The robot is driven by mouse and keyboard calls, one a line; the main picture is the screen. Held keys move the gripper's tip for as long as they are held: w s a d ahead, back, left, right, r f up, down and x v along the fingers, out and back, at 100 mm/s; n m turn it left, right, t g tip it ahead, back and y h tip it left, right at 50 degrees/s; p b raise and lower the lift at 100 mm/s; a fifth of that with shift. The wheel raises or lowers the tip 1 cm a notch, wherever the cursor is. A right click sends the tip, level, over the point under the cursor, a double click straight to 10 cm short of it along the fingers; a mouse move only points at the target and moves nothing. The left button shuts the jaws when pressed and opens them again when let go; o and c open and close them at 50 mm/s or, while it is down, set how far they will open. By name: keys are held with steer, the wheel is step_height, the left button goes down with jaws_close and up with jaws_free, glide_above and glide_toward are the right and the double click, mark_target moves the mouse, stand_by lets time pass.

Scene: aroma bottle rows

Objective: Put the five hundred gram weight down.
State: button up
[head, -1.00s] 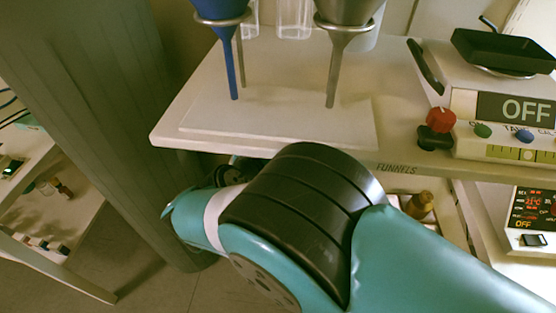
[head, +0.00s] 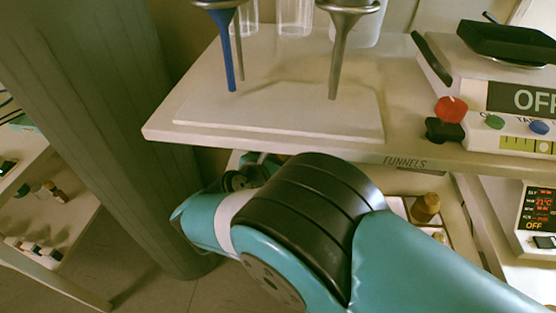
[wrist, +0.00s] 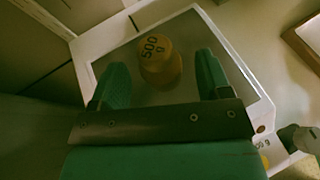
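The five hundred gram weight (wrist: 160,64) is a yellow-brass piece marked "500 g" in the wrist view. It stands in a white-rimmed, grey-floored tray compartment (wrist: 246,72). My gripper (wrist: 162,72) has its two green fingers spread, one on each side of the weight. A gap shows between each finger and the weight, so it is not gripped. In the head view my arm hides the gripper, and I cannot make out the 500 g weight there.
Another brass weight (head: 426,207) sits in a tray on the lower shelf. Above are a shelf labelled "FUNNELS" with a blue funnel (head: 228,50) and a grey funnel (head: 338,50), and a scale (head: 520,100) reading OFF. A grey column (head: 105,120) stands left.

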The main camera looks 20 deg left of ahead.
steer(key=shift+r, duration=0.15)
steer(key=v, duration=1.2)
steer(key=shift+s, duration=0.15)
